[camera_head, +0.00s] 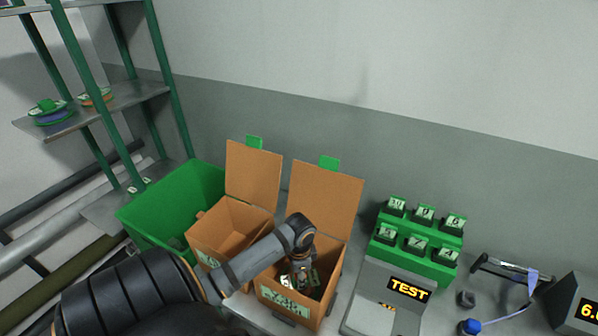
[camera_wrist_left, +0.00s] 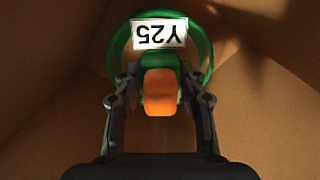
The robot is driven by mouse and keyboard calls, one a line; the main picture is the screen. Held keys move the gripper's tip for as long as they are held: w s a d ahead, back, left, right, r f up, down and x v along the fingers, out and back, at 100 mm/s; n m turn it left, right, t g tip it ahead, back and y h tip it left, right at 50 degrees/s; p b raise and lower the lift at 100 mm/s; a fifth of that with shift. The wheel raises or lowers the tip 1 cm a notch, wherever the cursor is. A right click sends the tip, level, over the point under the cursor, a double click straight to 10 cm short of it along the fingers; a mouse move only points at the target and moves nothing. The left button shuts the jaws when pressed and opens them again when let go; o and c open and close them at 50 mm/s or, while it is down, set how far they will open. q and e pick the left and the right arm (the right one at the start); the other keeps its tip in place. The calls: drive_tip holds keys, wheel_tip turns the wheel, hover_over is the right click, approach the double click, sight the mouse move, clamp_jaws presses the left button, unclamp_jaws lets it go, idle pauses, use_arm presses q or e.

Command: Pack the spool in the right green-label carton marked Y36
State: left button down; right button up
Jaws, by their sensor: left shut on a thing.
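The right carton (camera_head: 338,290) is an open brown box with a raised lid and a green-edged label on its front, too small to read surely. My left gripper (camera_head: 302,268) reaches down into it from above. In the left wrist view my left gripper (camera_wrist_left: 160,98) is shut on the spool (camera_wrist_left: 204,50), at an orange and green block in its middle. The spool has a green rim and a white tag that seems to read Y25. Brown carton walls surround it; whether it touches the bottom I cannot tell. My right gripper is not in view.
Another open carton (camera_head: 228,215) and a green bin (camera_head: 150,210) stand to the left. To the right are a grey test device (camera_head: 385,290), a green rack of tagged blocks (camera_head: 415,245) and a blue-capped item (camera_head: 471,326). A shelf (camera_head: 90,112) holds spools at far left.

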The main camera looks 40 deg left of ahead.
use_arm(q)
drive_tip(key=shift+f, duration=0.25)
drive_tip(key=c, duration=0.7)
unclamp_jaws()
wheel_tip(320, 180, up, 12)
drive_tip(key=shift+r, duration=0.1)
